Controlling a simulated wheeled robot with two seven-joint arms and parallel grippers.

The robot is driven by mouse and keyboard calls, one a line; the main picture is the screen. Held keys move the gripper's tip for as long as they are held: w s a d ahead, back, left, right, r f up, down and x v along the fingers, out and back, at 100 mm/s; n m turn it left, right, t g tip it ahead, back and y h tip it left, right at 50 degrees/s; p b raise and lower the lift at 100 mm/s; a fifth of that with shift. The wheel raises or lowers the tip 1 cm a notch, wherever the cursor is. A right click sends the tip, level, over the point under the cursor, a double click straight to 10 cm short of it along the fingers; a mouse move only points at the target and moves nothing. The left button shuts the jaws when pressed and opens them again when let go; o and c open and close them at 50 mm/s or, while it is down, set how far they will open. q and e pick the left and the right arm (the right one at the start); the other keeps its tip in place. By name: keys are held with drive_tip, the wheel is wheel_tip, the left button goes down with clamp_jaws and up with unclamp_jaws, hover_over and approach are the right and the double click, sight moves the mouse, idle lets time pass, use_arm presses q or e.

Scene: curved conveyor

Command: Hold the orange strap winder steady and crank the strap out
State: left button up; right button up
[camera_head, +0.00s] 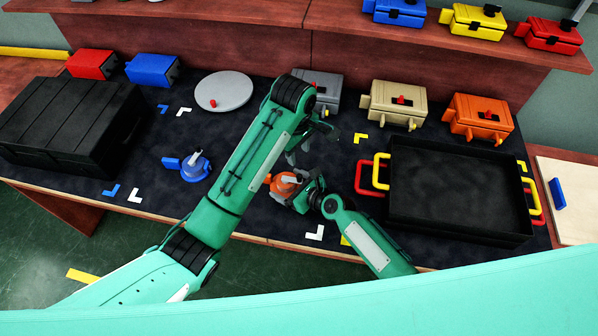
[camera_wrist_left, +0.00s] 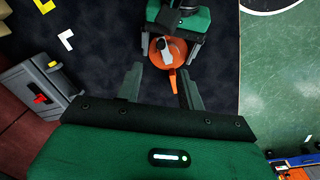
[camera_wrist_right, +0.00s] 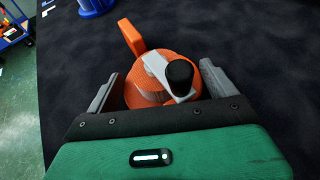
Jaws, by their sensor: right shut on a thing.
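The orange strap winder (camera_head: 281,187) sits on the dark mat near the middle front. Its grey crank with a black knob (camera_wrist_right: 180,74) is on top, and an orange strap end (camera_wrist_right: 131,37) sticks out from its side. My right gripper (camera_wrist_right: 160,72) is shut on the winder's body, one finger on each side. My left gripper (camera_head: 297,152) is above and behind the winder. In the left wrist view its fingers (camera_wrist_left: 162,80) are apart and empty, pointing toward the winder (camera_wrist_left: 167,52).
A blue winder (camera_head: 195,168) stands to the left. A large black case (camera_head: 68,122) is at far left and a black tray (camera_head: 455,190) with red and yellow handles at right. Several coloured boxes and a grey disc (camera_head: 223,91) line the back.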

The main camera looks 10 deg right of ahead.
sight(299, 176)
use_arm(q)
drive_tip(key=f, duration=1.2)
drive_tip(key=shift+w+d+f, duration=0.1)
drive_tip(key=shift+w, duration=0.25)
clamp_jaws()
